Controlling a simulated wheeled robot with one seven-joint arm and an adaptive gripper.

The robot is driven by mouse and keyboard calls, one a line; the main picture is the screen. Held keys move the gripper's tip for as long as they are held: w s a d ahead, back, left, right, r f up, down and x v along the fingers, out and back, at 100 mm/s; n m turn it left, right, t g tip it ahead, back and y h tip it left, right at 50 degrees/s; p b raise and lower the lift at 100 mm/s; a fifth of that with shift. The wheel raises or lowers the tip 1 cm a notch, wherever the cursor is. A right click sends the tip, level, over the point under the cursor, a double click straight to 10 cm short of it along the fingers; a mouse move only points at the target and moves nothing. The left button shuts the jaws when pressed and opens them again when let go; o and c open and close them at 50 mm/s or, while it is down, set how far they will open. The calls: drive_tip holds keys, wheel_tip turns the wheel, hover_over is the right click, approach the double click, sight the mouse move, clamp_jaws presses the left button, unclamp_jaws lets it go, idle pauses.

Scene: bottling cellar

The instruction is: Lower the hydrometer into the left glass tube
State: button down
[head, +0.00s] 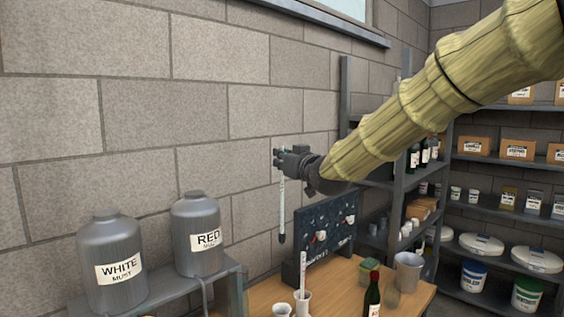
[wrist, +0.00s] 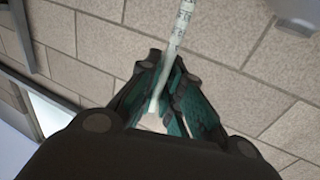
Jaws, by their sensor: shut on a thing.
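My gripper (head: 280,158) is shut on the hydrometer (head: 282,205), a thin pale rod with a dark lower end. It hangs about upright, high above the wooden table and in front of the wall. In the wrist view, the teal-padded fingers (wrist: 160,95) close on the hydrometer (wrist: 181,28), whose marked part runs to the top edge. In the head view, a faint see-through upright shape (head: 241,292) stands at the table's left end, cut off below. I cannot tell whether it is the left glass tube. No other glass tube can be made out clearly.
On the wooden table (head: 262,292) stand white cups (head: 303,303), one with a pale rod (head: 303,268), a dark bottle (head: 372,295), a grey bucket (head: 408,270) and a dark pegboard (head: 328,230). White (head: 112,262) and red (head: 197,235) must vessels stand left. Shelves fill the right.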

drive_tip(key=shift+r+p, duration=0.95)
drive_tip(key=shift+r, duration=1)
drive_tip(key=shift+f, duration=0.1)
